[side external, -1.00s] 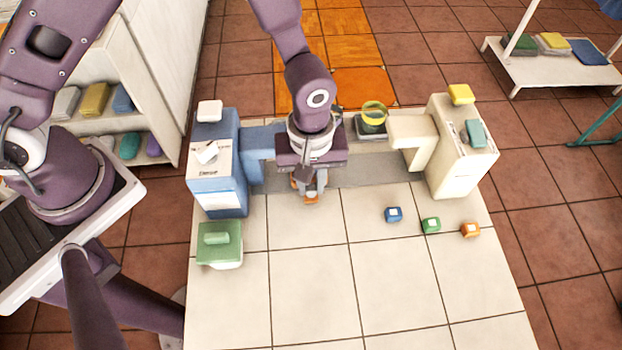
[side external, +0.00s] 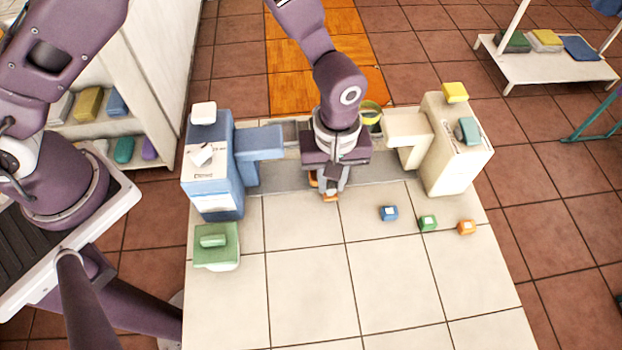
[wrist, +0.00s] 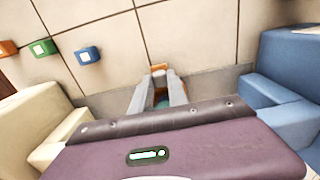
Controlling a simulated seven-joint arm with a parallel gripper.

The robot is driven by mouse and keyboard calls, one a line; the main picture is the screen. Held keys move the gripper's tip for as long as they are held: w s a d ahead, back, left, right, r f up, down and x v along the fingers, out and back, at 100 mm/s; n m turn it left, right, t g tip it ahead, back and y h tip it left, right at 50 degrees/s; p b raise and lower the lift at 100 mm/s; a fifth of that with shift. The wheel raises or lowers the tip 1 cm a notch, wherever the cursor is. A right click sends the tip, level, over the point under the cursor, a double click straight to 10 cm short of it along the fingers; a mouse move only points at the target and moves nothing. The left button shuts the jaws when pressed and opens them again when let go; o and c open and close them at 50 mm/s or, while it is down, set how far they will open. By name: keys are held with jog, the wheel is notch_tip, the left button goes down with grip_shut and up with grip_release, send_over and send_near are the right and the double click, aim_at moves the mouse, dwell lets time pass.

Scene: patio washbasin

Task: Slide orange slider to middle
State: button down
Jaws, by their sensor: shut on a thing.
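The orange slider (side external: 330,198) sits at the front edge of the grey strip, between the blue unit and the cream unit. Only small orange parts of it show around my fingers. My gripper (side external: 327,187) points down onto it and is shut on it. In the wrist view the gripper (wrist: 161,88) has its fingers close around the slider, with an orange and pale end (wrist: 158,67) showing past the fingertips. A small teal patch shows between the fingers; I cannot tell what it is.
The blue unit (side external: 215,175) stands left and the cream unit (side external: 455,155) right, their arms reaching inward. Blue (side external: 389,213), green (side external: 428,223) and orange (side external: 467,227) blocks lie front right. A green lidded box (side external: 215,247) stands front left. The front tiles (side external: 310,290) are clear.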

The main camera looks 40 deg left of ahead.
jog(key=shift+w+d, duration=0.5)
jog(key=shift+w, duration=0.05)
jog(key=c, duration=1.3)
grip_release()
jog(key=shift+r, duration=0.1)
notch_tip(320, 180, up, 7)
jog(key=shift+f, duration=0.1)
